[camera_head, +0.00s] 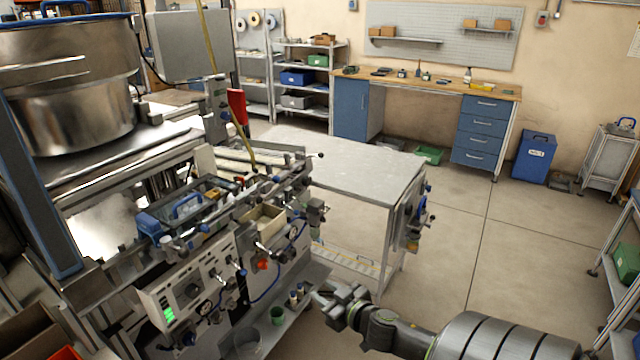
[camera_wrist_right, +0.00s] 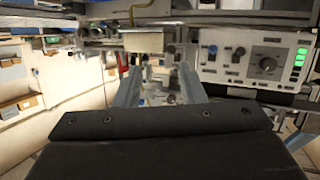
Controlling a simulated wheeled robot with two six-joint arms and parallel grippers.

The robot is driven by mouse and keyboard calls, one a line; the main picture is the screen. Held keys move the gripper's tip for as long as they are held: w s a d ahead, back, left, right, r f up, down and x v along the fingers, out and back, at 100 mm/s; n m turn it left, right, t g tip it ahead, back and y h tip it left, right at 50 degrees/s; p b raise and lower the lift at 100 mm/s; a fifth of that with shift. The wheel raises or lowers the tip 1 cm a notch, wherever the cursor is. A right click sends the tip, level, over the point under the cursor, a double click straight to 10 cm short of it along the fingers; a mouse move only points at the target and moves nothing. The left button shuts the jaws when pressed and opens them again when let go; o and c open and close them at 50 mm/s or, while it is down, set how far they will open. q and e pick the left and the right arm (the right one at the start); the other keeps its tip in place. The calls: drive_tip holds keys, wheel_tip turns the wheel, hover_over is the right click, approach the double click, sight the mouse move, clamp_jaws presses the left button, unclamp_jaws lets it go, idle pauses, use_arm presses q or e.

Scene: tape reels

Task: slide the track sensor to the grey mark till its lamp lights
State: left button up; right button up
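My right gripper (camera_head: 338,297) is low in front of the machine, at the end of my arm from the lower right. In the right wrist view its two fingers (camera_wrist_right: 160,86) stand apart with nothing held between them. The gripper points toward the machine's front. The control panel (camera_head: 195,285) has a dial and green lights, and it also shows in the right wrist view (camera_wrist_right: 255,60). I cannot make out the track sensor, its lamp or the grey mark among the small fittings on the machine. My left gripper is not in view.
A grey table (camera_head: 345,165) stands right of the machine. A low shelf (camera_head: 285,315) on the machine holds cups and small bottles near my right gripper. A workbench (camera_head: 425,82) and blue bin (camera_head: 534,158) are at the back. The floor (camera_head: 500,245) at right is clear.

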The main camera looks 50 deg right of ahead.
drive_tip(key=shift+r, duration=0.1)
drive_tip(key=n+t+y, duration=0.3)
drive_tip(key=y, duration=0.3)
approach(209, 230)
drive_tip(key=w, duration=0.3)
drive_tip(key=w+a, duration=0.1)
drive_tip(key=w, duration=0.3)
drive_tip(key=w+a+b, duration=0.1)
drive_tip(key=w, duration=0.3)
drive_tip(key=shift+s, duration=0.1)
clamp_jaws()
